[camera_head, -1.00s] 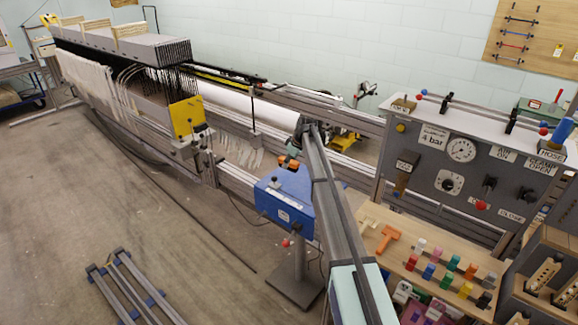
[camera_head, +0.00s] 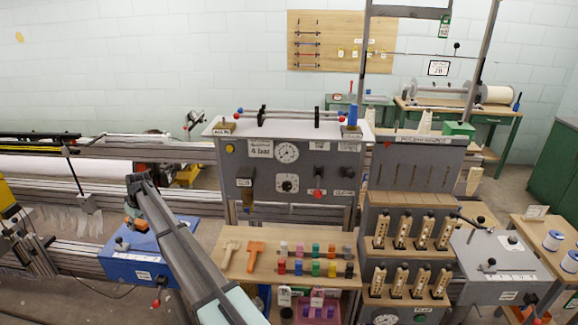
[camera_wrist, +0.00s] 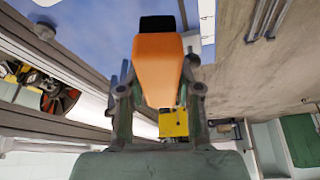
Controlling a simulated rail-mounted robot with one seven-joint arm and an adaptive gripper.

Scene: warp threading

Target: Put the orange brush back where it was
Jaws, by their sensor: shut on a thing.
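My gripper (camera_wrist: 159,90) is shut on an orange brush (camera_wrist: 157,65), an orange block with a black far end, in the wrist view. Its sides lie between the two fingers. In the head view the brush shows as a small orange patch (camera_head: 141,225) at the end of my arm, over the blue box (camera_head: 150,260). I cannot tell whether it touches the box. An orange T-shaped tool (camera_head: 255,255) lies on the wooden bench beside a pale one (camera_head: 231,249).
The wooden bench (camera_head: 238,272) also carries several coloured pegs. Behind it stands a grey control panel (camera_head: 258,165) with a gauge. Metal loom rails (camera_head: 110,205) run at the left. A rack of wooden pieces (camera_head: 405,270) stands right of the bench.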

